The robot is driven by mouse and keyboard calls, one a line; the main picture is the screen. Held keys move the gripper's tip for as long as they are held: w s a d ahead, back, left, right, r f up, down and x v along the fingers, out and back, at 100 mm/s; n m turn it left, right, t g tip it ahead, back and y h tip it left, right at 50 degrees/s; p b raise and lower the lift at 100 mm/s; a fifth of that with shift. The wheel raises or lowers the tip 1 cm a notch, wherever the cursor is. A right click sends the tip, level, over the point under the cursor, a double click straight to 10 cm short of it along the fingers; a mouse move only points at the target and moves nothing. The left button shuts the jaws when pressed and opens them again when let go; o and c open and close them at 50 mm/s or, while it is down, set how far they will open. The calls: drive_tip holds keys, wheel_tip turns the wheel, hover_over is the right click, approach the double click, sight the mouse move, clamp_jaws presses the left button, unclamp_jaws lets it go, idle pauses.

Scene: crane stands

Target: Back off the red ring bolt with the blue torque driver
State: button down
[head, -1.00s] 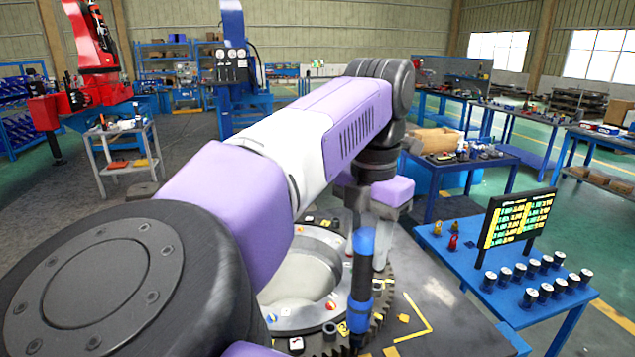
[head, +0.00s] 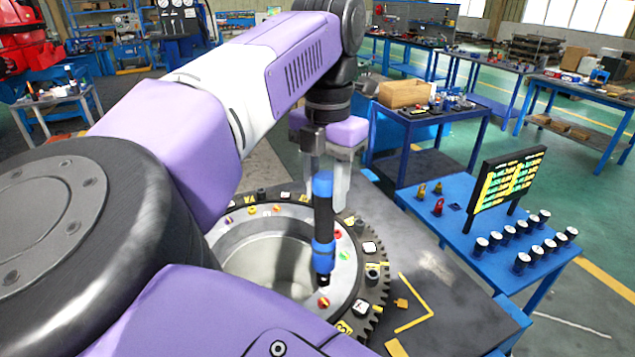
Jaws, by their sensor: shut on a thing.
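My gripper (head: 340,180) is shut on the blue torque driver (head: 322,218), which hangs nearly upright with its dark tip down. The tip is over the inner face of the toothed ring (head: 375,300), just above a red-and-yellow bolt head (head: 323,302). I cannot tell whether they touch. A redder bolt head (head: 337,234) sits farther back on the ring, just right of the driver. Other bolt heads on the ring are yellow, orange or green. Which one is the task's red ring bolt is not certain. My arm hides the ring's left and near parts.
The ring stands on a dark table (head: 440,285) with yellow marks. At right, a blue table (head: 470,240) holds a lit display board (head: 508,185), several capped cylinders (head: 520,240), and small red and yellow pieces (head: 438,205). A workbench with a cardboard box (head: 403,93) stands behind.

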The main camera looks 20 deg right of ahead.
sight(326, 224)
drive_tip(key=shift+w+d, duration=0.1)
drive_tip(key=shift+d, duration=0.05)
drive_tip(key=shift+f+b, duration=2.1)
drive_tip(key=shift+f, duration=0.75)
drive_tip(key=shift+f+b, duration=0.65)
drive_tip(key=shift+f, duration=0.25)
drive_tip(key=shift+f+b, duration=0.2)
drive_tip(key=shift+b, duration=0.2)
idle(2.0)
drive_tip(key=shift+r, duration=0.1)
drive_tip(key=shift+r+p, duration=1.65)
drive_tip(key=shift+r, duration=1.1)
